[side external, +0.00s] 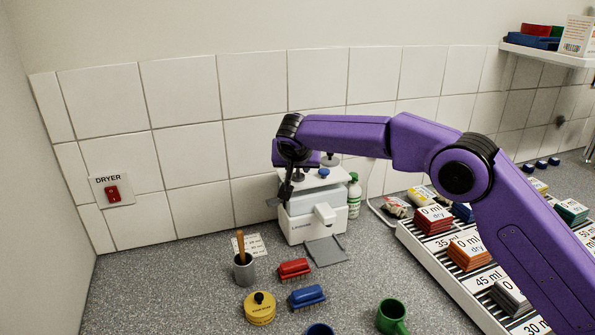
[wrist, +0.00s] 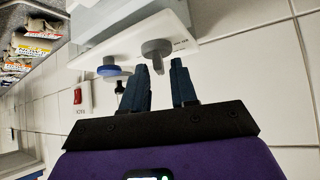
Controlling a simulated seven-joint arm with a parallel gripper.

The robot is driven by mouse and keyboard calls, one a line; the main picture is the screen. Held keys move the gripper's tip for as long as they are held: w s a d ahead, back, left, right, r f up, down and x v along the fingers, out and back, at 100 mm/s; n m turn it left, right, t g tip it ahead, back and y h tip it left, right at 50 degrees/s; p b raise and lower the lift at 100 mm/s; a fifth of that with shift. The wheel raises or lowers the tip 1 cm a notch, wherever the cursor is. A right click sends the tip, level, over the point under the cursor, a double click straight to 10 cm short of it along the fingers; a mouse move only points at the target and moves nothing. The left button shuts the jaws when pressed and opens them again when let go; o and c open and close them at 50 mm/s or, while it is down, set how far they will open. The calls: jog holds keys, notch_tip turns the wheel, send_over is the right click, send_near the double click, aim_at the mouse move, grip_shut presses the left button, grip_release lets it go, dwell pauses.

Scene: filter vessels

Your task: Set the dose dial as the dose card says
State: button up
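A white dosing machine (side external: 315,225) stands against the tiled wall in the side external view. A blue knob (side external: 323,173) shows on its top. In the wrist view a grey dial (wrist: 157,48) with a pointed grip sits on the white panel beside the blue knob (wrist: 110,69). My gripper (wrist: 158,67) is open, its two dark fingers apart with the dial's grip between their tips; I cannot tell whether they touch it. In the side view my gripper (side external: 287,190) is over the machine's left part.
The grey cup (side external: 243,271), a red brush (side external: 295,269), a blue brush (side external: 307,296) and a yellow tin (side external: 260,311) stand in front of the machine. A white-green bottle (side external: 354,193) is beside it. A labelled rack (side external: 435,262) is at right.

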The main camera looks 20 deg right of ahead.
jog(key=shift+r, duration=0.1)
jog(key=shift+r, duration=2.95)
jog(key=s+d+f+n+g+y, duration=0.15)
jog(key=s+n, duration=0.35)
jog(key=s, duration=0.5)
jog(key=s+d+f+n+g+y, duration=0.1)
jog(key=s+d+n+g+y, duration=0.2)
jog(key=s, duration=0.7)
jog(key=s+d+f+n+g, duration=0.1)
jog(key=s+d+f+n, duration=0.1)
jog(key=s+d, duration=0.4)
jog(key=s+d+f+n+g, duration=0.1)
jog(key=s+d+f+n, duration=0.2)
jog(key=s+d, duration=0.4)
jog(key=s+d+f+n+g, duration=0.1)
jog(key=s+d+f+n, duration=0.2)
jog(key=s+d, duration=0.4)
jog(key=s+n, duration=0.1)
jog(key=s, duration=0.8)
jog(key=shift+s+g, duration=0.2)
jog(key=shift+g, duration=0.15)
